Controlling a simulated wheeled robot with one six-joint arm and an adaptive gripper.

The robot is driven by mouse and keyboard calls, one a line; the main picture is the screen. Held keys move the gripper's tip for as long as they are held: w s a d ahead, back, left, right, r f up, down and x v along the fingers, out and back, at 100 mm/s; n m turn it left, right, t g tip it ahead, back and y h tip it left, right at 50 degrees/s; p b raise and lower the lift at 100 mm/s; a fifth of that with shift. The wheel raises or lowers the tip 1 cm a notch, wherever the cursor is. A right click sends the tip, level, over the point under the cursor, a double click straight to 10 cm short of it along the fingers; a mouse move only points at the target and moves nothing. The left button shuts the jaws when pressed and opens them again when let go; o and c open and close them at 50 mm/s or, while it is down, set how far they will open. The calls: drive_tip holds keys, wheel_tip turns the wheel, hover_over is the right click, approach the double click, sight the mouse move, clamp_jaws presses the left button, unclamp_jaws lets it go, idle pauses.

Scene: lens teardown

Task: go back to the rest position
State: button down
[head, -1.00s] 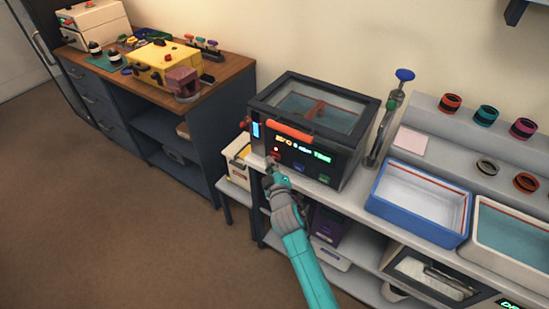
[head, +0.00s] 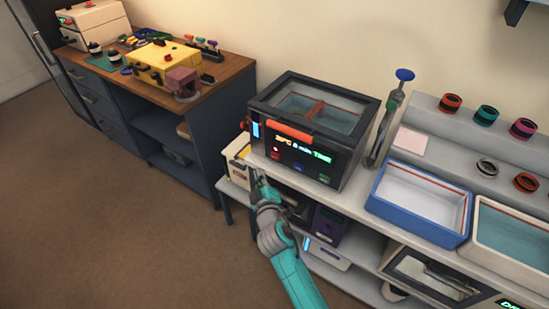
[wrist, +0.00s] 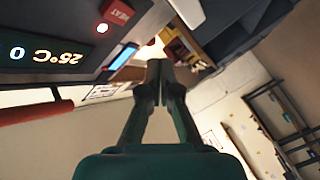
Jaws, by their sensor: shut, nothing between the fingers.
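My gripper (head: 257,177) is below and in front of the left corner of the heating box (head: 298,163), apart from its panel. In the wrist view my gripper (wrist: 157,68) is shut, its two fingertips together with nothing between them. The box has a glass lid, an orange handle (head: 290,130) and a lit display. Its red HEAT button (wrist: 116,14) and a red light beside it show in the wrist view, above and left of the fingertips.
A blue tray (head: 416,222) and a cream tray (head: 515,258) stand right of the box. Lens rings (head: 486,115) sit on a stepped shelf behind. A white bin (head: 236,158) is near my gripper on the left. A wooden bench (head: 215,85) stands at the left; the floor between is clear.

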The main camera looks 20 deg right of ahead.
drive_tip(key=shift+s, duration=0.1)
drive_tip(key=s+d+f+m+g+y, duration=0.1)
drive_tip(key=s+f, duration=0.3)
drive_tip(key=s, duration=1)
drive_tip(key=s+f+m+y, duration=0.2)
drive_tip(key=s+f, duration=0.2)
drive_tip(key=s, duration=1)
drive_tip(key=s+r+m, duration=0.1)
drive_tip(key=s+r, duration=0.3)
drive_tip(key=s, duration=0.3)
drive_tip(key=s+r+m, duration=0.2)
drive_tip(key=s+r, duration=0.1)
drive_tip(key=s, duration=0.5)
drive_tip(key=s+d+r+m+g, duration=0.1)
drive_tip(key=s+r, duration=0.3)
drive_tip(key=s, duration=0.4)
drive_tip(key=shift+r+m+h, duration=0.3)
drive_tip(key=shift+m, duration=0.3)
